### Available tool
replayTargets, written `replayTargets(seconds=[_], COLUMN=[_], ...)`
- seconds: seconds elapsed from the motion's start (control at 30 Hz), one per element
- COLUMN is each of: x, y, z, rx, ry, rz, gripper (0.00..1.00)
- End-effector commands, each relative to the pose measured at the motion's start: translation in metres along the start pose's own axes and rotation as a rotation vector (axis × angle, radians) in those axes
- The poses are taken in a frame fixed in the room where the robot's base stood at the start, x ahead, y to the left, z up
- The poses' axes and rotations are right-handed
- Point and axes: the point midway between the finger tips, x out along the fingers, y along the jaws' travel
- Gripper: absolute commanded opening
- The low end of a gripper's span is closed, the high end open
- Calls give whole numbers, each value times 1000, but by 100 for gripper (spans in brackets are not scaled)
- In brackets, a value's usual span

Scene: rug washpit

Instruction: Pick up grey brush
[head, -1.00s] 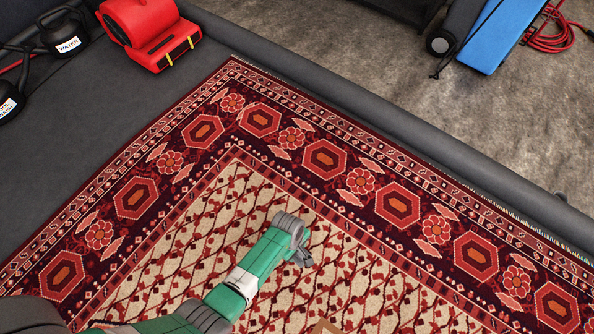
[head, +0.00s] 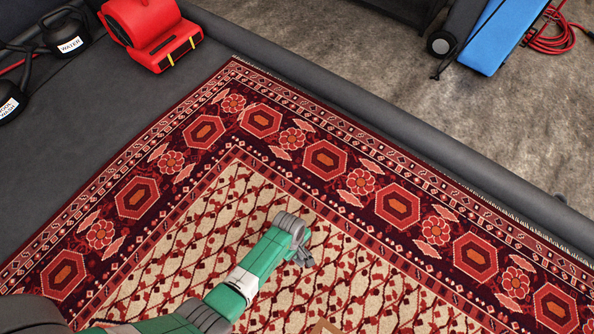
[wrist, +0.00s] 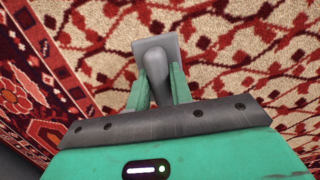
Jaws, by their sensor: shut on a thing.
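The grey brush (wrist: 155,48) shows in the wrist view, with a flat squarish block and a rounded grip on top, over the patterned rug (wrist: 240,60). My gripper (wrist: 158,78) has its two green fingers on either side of the grip and is shut on it. I cannot tell whether the brush touches the rug or hangs just above it. In the head view my gripper (head: 303,258) is low over the rug's cream field, and the brush is mostly hidden or too small to make out.
A dark raised edge (head: 400,130) runs behind the rug. A small tan object (head: 325,327) shows at the bottom edge. The rug around my gripper is mostly clear.

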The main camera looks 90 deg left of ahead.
Motion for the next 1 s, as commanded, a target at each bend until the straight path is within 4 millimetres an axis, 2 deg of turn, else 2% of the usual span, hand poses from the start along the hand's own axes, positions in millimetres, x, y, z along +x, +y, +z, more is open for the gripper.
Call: replayTargets(seconds=[0.03, 0.1, 0.27, 0.5, 0.7, 0.83, 1.0], x=[-14, -26, -29, -44, -52, -54, -54], y=[0, 0, -12, -37, -51, -55, -57], z=[2, 4, -28, -92, -130, -140, -144], rx=[1, 2, -5, -8, -4, -2, 0], ry=[0, 0, 0, 0, -1, -1, -1], rz=[0, -1, -1, 0, -1, -1, -1], gripper=[0, 0, 0, 0, 0, 0, 0])
